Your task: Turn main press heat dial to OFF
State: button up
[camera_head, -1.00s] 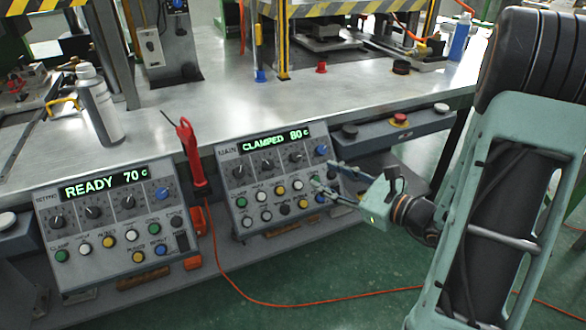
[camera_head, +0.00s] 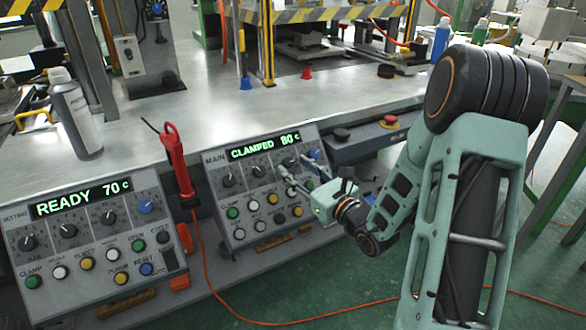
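The main press control panel (camera_head: 216,190) is at the centre, tilted back, with a display (camera_head: 263,147) reading "CLAMPED 80 c". Under the display is a row of dark dials with pale pointers and one blue knob (camera_head: 314,154) at the right end. The dial labels are too small to read, so I cannot tell which is heat. My gripper (camera_head: 293,164) is at the panel's right half, fingers apart and pointing left toward the third dial (camera_head: 289,161). I cannot tell whether they touch it. My gripper partly covers the panel's right side and some buttons.
The setting panel (camera_head: 20,215) stands to the left, reading "READY 70 c". A red tool (camera_head: 176,158) with an orange cable hangs between the panels. A grey bottle (camera_head: 76,120) stands on the metal bench (camera_head: 215,110). A red button (camera_head: 389,121) is right of the main panel.

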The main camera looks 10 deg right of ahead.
jog(key=shift+x, duration=0.95)
jog(key=shift+c, duration=0.3)
grip_shut()
jog(key=shift+n, duration=0.3)
